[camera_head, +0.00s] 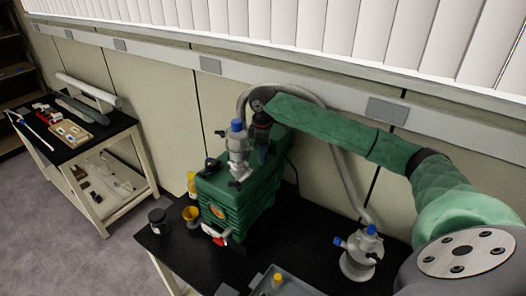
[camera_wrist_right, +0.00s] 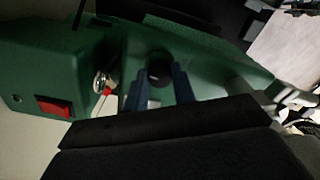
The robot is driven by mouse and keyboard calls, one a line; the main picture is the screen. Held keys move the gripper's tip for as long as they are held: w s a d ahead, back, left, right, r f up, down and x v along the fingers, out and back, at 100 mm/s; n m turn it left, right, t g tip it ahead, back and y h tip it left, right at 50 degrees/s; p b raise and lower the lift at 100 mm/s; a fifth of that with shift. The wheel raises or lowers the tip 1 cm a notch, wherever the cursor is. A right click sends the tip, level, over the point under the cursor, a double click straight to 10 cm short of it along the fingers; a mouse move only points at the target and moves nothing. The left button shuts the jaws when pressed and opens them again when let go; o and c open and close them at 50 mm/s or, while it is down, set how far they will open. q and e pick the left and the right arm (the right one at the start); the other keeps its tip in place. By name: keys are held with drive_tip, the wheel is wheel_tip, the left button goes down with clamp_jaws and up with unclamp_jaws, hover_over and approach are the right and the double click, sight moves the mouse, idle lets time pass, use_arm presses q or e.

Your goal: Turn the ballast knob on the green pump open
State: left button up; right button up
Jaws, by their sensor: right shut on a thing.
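The green pump (camera_head: 232,200) stands on the black table by the wall. My right arm reaches in from the right, and its gripper (camera_head: 262,154) points down at the back top of the pump. In the right wrist view, the blue fingers (camera_wrist_right: 160,92) stand on either side of a round black knob (camera_wrist_right: 158,71) on the pump's green housing (camera_wrist_right: 215,62). The gripper is shut on this knob. The knob's turn position cannot be read. A red switch (camera_wrist_right: 54,107) is on the pump's side. My left gripper is not in view.
A grey valve fitting with a blue cap (camera_head: 237,150) rises from the pump near my gripper. A hose (camera_head: 345,185) runs to another metal fitting (camera_head: 360,258). A side table (camera_head: 98,200) holds tools.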

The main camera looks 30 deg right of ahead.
drive_tip(key=m, duration=0.4)
drive_tip(key=shift+r, duration=0.1)
drive_tip(key=m, duration=0.3)
drive_tip(key=shift+m, duration=0.3)
drive_tip(key=m, duration=0.3)
drive_tip(key=shift+m, duration=2.3)
drive_tip(key=shift+d+r, duration=0.1)
drive_tip(key=o, duration=1)
